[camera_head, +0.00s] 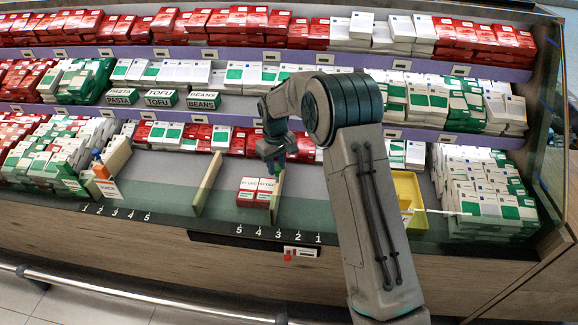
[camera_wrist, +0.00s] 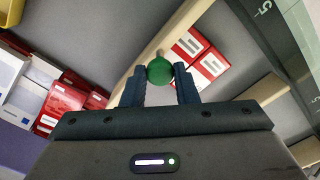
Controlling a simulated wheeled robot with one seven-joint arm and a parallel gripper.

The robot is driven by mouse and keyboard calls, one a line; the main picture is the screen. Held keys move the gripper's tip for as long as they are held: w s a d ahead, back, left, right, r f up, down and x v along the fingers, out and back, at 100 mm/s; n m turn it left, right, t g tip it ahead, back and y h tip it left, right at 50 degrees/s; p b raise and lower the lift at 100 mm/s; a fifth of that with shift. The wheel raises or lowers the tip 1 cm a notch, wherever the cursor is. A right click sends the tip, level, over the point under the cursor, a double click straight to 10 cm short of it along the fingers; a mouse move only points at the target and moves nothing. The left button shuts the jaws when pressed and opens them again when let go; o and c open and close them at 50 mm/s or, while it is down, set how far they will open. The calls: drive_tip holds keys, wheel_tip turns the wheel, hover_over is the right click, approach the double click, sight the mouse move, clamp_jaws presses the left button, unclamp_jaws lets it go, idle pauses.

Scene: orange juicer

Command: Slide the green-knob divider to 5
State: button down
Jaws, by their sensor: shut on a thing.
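The green-knob divider is a pale wooden board. In the wrist view its green knob (camera_wrist: 160,70) sits between my gripper's (camera_wrist: 160,82) two fingers, which are closed on it. The board (camera_wrist: 190,17) runs up and to the right from there. In the head view my gripper (camera_head: 271,168) reaches down over the back of the divider (camera_head: 277,192). The divider's front end stands near the 3 of the right-hand scale (camera_head: 278,235), which reads 5 to 1 from left to right. The knob is hidden there by my gripper.
Red-and-white boxes (camera_head: 256,190) stand just left of the divider. Left of them is bare shelf, then another wooden divider (camera_head: 207,185). An orange-knob divider (camera_head: 97,165) stands far left. A yellow bin (camera_head: 409,190) is on the right, beyond my arm.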

drive_tip(key=w+a+p, duration=0.1)
drive_tip(key=a, duration=0.8)
drive_tip(key=shift+w+a, duration=0.3)
drive_tip(key=shift+a, duration=0.1)
drive_tip(key=shift+r, duration=0.15)
drive_tip(key=c, duration=1.3)
unclamp_jaws()
drive_tip(key=shift+a, duration=0.1)
drive_tip(key=shift+o, duration=0.8)
drive_tip(key=shift+a, duration=0.15)
wheel_tip(320, 180, up, 14)
drive_tip(key=p, duration=0.1)
drive_tip(key=shift+d, duration=0.2)
